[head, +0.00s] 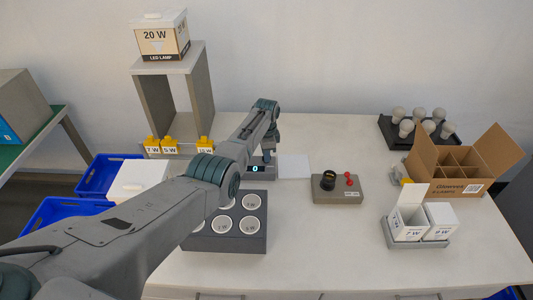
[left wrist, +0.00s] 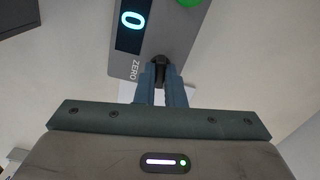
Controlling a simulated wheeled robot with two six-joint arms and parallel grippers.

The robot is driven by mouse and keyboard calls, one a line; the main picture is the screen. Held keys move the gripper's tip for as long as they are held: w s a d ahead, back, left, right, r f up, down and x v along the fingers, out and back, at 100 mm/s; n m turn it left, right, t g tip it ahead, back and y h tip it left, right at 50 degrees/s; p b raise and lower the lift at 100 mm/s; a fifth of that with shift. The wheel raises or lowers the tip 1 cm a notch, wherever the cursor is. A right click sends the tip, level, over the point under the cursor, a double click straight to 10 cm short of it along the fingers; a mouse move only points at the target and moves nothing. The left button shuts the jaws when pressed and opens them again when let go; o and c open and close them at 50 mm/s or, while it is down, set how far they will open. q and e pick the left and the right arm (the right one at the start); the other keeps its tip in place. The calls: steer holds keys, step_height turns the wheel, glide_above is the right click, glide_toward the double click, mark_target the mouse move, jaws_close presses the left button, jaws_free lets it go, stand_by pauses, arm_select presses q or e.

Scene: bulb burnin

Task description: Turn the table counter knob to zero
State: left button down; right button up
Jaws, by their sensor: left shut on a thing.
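The table counter (head: 253,170) is a grey box with a dark display that reads 0, in the middle of the table, partly hidden behind my left arm. In the left wrist view the counter (left wrist: 170,30) shows a cyan 0, the word ZERO and part of a green button. Its small black knob (left wrist: 160,66) sits at the counter's edge. My left gripper (left wrist: 161,80) is shut on the knob, one blue-grey finger on each side. In the head view this gripper (head: 269,158) is at the counter's right end. My right gripper is not in view.
A grey tray (head: 260,243) with round white cups lies in front of the counter. A box with a black socket and red knob (head: 337,190) stands to the right. Farther right are white cartons (head: 438,222), a divided cardboard box (head: 486,158) and bulbs (head: 428,127).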

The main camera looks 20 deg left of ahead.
arm_select(q)
steer(key=shift+r+m, duration=0.1)
steer(key=shift+m, duration=0.9)
steer(key=c, duration=1.5)
jaws_free()
steer(key=shift+r, duration=0.3)
steer(key=shift+r+b, duration=0.45)
steer(key=shift+r, duration=4.6)
